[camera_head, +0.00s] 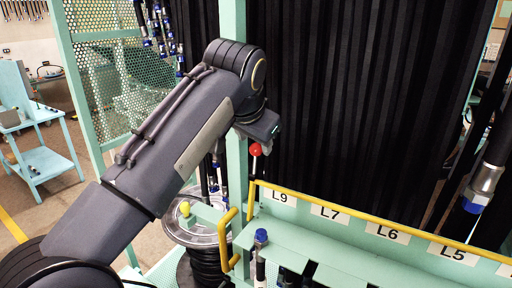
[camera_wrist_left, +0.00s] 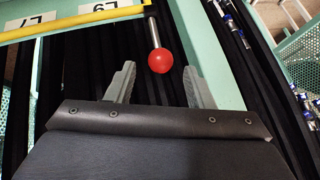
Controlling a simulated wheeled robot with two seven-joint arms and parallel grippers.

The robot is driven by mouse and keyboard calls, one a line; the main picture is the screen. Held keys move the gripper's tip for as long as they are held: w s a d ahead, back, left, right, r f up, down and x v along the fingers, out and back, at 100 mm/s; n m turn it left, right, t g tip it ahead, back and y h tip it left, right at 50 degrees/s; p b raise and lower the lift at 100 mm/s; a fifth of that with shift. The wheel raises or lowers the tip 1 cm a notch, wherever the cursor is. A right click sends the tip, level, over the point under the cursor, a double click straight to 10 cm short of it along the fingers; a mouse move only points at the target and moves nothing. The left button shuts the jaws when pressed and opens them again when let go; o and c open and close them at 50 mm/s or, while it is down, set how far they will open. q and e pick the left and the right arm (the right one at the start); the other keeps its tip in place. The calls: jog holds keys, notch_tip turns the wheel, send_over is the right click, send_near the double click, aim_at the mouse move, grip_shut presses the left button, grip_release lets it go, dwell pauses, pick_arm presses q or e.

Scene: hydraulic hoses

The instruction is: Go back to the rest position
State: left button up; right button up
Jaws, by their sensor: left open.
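My left gripper (camera_head: 264,130) is beside the green post in the head view, at the end of my left arm, which reaches in from the lower left. Its fingers are hard to make out there. In the left wrist view the left gripper (camera_wrist_left: 160,88) is open, with two grey fingers well apart and nothing between them. A lever with a red ball knob (camera_head: 255,149) stands just below the gripper in the head view. The red knob (camera_wrist_left: 160,61) appears beyond the fingertips in the wrist view, apart from both fingers. My right gripper is not in view.
A yellow rail (camera_head: 350,218) runs along a green bench with labels L9, L7, L6 and L5. A hose end with a blue cap (camera_head: 485,185) hangs at the right. Black hoses fill the back. A green perforated panel (camera_head: 100,80) and side table (camera_head: 42,160) stand left.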

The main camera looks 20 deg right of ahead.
pick_arm(q)
jog(key=shift+v, duration=1.3)
